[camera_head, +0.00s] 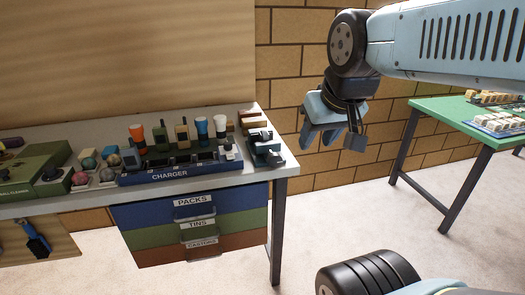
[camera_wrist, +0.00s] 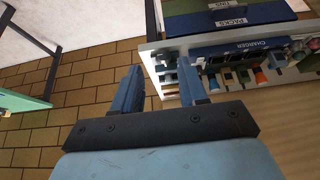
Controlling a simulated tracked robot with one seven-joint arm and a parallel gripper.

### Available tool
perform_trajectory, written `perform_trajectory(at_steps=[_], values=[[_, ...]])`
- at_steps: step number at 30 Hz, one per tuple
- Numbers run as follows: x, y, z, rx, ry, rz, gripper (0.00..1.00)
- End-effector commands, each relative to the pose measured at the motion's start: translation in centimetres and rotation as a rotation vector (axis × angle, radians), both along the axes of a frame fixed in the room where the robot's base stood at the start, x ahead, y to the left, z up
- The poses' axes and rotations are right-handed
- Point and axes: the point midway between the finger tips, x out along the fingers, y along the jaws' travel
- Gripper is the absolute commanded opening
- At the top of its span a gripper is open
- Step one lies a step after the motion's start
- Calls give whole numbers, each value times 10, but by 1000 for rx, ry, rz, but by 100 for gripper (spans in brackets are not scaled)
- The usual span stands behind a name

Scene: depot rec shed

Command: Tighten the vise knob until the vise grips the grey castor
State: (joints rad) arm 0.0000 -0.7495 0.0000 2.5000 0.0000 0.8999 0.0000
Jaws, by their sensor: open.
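A small dark vise (camera_head: 264,148) sits at the right end of the white bench (camera_head: 245,178), close to the front corner. Its knob and the grey castor are too small to pick out for certain, and I cannot tell how far the vise's jaws are apart. My gripper (camera_head: 333,138) is open and empty, in the air to the right of the bench end and apart from the vise. In the wrist view my gripper (camera_wrist: 160,86) shows two spread blue fingers with the bench end beyond them.
A blue charger (camera_head: 168,175) with several radios and coloured torches stands left of the vise. Drawers labelled packs, tins and castors (camera_head: 195,225) are below. A green table (camera_head: 450,112) stands at right. The floor between is clear. A brick wall (camera_head: 290,90) is behind.

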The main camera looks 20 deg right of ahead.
Motion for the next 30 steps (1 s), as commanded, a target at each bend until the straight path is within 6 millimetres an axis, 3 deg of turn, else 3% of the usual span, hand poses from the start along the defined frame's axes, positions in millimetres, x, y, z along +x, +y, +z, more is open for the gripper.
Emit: perform_trajectory(at_steps=[8, 14, 20, 30], values=[[0, 0, 0, 0, -1, 0, 43], [7, -1, 2, 31, 14, -23, 58], [41, -7, 2, 175, 97, -166, 58], [124, -13, -16, 389, 300, -565, 58]])
